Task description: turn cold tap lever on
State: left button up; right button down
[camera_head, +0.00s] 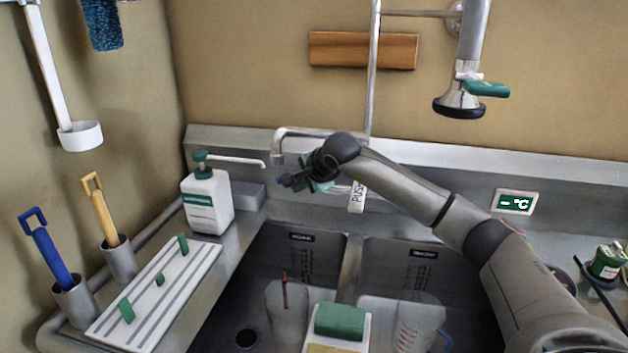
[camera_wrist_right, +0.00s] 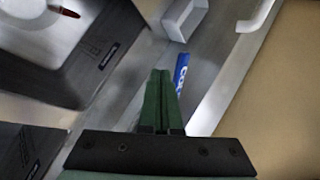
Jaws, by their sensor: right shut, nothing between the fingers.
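The cold tap lever (camera_wrist_right: 181,73) shows in the right wrist view as a blue bar with partly visible white lettering, just right of my fingertips. I cannot tell whether it touches them. In the head view my right gripper hides it. My right gripper (camera_wrist_right: 161,78) is shut, its green fingers together with nothing between them. In the head view the right gripper (camera_head: 309,180) is at the back of the sink, below the tap spout (camera_head: 300,132). The spout also shows in the right wrist view (camera_wrist_right: 260,15). My left gripper is not in view.
A double sink (camera_head: 349,265) lies in front. A soap bottle (camera_head: 208,203) and a grey box (camera_head: 247,195) stand left of my right gripper. A white PUSH tag (camera_head: 357,198) is right of it. A hanging sprayer (camera_head: 460,104) is at upper right.

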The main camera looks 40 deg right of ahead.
jog(key=a+b+v, duration=0.1)
jog(key=v, duration=0.9)
jog(key=shift+s, duration=0.35)
